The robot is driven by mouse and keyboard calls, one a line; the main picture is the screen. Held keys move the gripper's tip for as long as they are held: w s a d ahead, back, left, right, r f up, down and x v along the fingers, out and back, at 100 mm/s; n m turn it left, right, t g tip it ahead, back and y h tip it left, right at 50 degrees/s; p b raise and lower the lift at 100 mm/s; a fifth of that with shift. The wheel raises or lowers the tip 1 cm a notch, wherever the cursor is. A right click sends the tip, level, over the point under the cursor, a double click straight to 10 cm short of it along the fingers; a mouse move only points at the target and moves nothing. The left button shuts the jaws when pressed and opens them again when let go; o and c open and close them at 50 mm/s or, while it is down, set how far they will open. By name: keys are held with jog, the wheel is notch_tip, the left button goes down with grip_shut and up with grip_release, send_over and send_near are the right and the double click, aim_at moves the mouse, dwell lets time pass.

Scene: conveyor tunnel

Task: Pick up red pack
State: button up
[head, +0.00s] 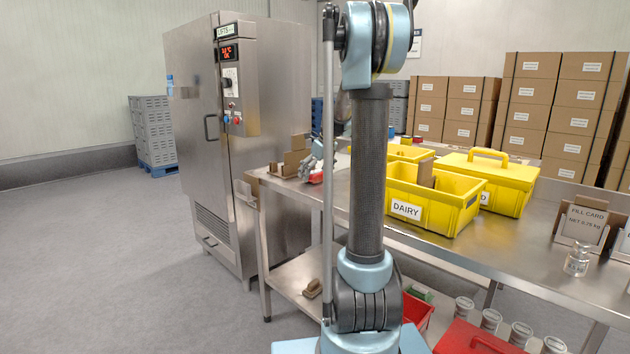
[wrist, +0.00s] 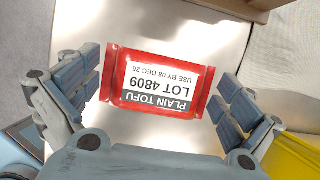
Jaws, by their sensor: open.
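The red pack (wrist: 158,84) lies flat on the steel table top in the wrist view, with a white label reading "PLAIN TOFU LOT 4809" upside down. My gripper (wrist: 158,98) is open, with one finger on each side of the pack's short ends and clear gaps to both. In the head view my gripper (head: 318,160) is at the table's left end, partly hidden by my arm. A small red part of the pack (head: 316,178) shows just below it.
A yellow DAIRY crate (head: 460,222) and a closed yellow box (head: 508,190) stand on the steel table (head: 500,262) to the right. A brown cardboard holder (head: 294,160) is beside the gripper. A steel cabinet (head: 185,110) stands left, with clear floor before it.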

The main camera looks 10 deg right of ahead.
aim_at(315, 172)
jog(key=c, duration=0.9)
jog(key=shift+o, duration=0.2)
jog(key=shift+r, duration=0.1)
notch_tip(315, 172, up, 10)
jog(key=shift+f, duration=0.1)
